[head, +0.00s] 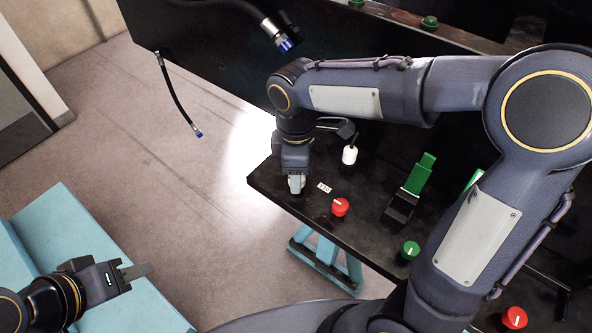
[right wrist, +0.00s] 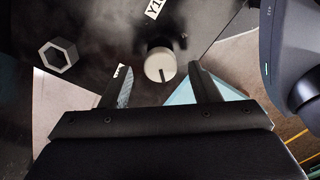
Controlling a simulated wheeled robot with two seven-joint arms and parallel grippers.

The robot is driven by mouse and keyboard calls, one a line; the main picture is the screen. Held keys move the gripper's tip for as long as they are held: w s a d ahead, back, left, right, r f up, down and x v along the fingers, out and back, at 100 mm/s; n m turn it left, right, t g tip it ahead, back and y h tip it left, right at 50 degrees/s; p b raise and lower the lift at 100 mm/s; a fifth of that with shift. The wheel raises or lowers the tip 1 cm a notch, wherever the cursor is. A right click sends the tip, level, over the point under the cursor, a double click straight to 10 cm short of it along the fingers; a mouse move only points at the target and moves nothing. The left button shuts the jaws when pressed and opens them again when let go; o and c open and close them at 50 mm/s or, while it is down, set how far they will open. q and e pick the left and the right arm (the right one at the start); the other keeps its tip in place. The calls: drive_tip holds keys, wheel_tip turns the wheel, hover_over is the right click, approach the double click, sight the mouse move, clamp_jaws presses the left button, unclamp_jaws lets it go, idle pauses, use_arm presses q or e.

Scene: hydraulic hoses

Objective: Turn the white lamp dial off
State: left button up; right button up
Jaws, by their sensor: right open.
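The white dial (right wrist: 159,65) shows in the right wrist view, with a dark pointer line on its face running toward the bottom of the picture. My right gripper (right wrist: 160,82) is open there, its two fingers apart on either side of the dial's near side. I cannot tell whether either finger touches it. In the head view my right gripper (head: 296,184) is over the left end of the black table and mostly hides the dial. My left gripper (head: 134,272) is at lower left, far from the table; its finger gap does not show.
The black table (head: 275,190) also carries a red knob (head: 340,207), a green knob (head: 411,249), a white cylinder (head: 350,154), a green-handled part (head: 421,173) and another red knob (head: 514,317). A hose (head: 178,97) hangs at left. A hexagonal ring (right wrist: 56,56) shows in the wrist view.

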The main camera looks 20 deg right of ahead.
wheel_tip(320, 180, up, 7)
drive_tip(key=shift+f, duration=0.1)
idle(0.6)
drive_tip(key=s+d+f+m+t+y, duration=0.1)
drive_tip(key=s+d+m, duration=0.2)
drive_tip(key=s+m, duration=0.2)
drive_tip(key=s+d+f+m+t+y, duration=0.1)
drive_tip(key=s+d+m+t, duration=0.1)
drive_tip(key=s+m, duration=0.3)
drive_tip(key=s+d+f+m+t+y, duration=0.1)
drive_tip(key=s+d+f+m+t, duration=0.1)
drive_tip(key=s+d+m, duration=0.2)
drive_tip(key=shift+s+d+m+y, duration=0.25)
drive_tip(key=shift+s+m+y, duration=0.15)
drive_tip(key=shift+s+m, duration=0.55)
drive_tip(key=shift+s+f+m+t, duration=0.1)
drive_tip(key=shift+f+m+t, duration=0.05)
drive_tip(key=shift+m+t, duration=0.2)
drive_tip(key=shift+c, duration=0.5)
